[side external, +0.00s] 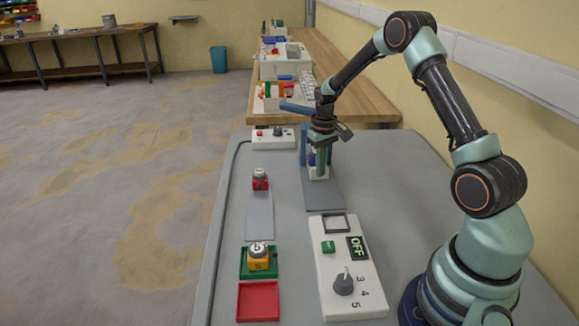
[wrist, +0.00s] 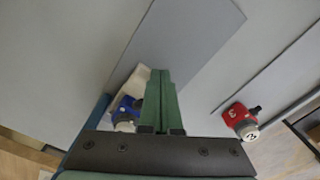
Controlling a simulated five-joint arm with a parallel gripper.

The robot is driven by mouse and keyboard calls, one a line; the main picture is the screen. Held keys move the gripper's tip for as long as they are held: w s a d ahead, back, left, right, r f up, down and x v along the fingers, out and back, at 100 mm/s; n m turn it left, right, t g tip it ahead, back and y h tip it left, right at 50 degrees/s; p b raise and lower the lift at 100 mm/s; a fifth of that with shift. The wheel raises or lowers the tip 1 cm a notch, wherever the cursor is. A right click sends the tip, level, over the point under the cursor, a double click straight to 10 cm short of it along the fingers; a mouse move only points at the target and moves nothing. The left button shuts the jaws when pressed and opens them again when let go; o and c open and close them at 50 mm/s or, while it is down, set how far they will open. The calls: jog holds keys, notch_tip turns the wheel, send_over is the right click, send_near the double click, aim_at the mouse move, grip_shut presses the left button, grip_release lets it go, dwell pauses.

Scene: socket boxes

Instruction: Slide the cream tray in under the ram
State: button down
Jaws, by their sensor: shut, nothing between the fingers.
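The cream tray (side external: 319,177) sits on a dark grey strip (side external: 325,198), by the foot of the blue press frame (side external: 302,145). A blue block, partly hidden, is in the tray; both the tray (wrist: 140,76) and the blue block (wrist: 127,110) show in the wrist view. My gripper (side external: 320,166) points down at the tray; in the wrist view its green fingers (wrist: 159,73) are shut together and empty, overlapping the tray's edge. I cannot tell whether they touch it. The press's blue top arm (side external: 298,108) shows beside my wrist; the ram itself is hidden behind my gripper.
A red block (side external: 260,182) stands on a lighter strip at left. A yellow block (side external: 258,264) sits in a green tray (side external: 243,271), with an empty red tray (side external: 258,300) in front. A white control box (side external: 350,295) reads OFF. Another small control box (side external: 285,142) stands behind.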

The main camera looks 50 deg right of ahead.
jog(key=shift+w+d, duration=0.9)
jog(key=shift+d, duration=0.05)
jog(key=shift+s+a, duration=0.25)
jog(key=shift+a, duration=0.05)
jog(key=shift+r, duration=0.1)
jog(key=shift+r, duration=2.9)
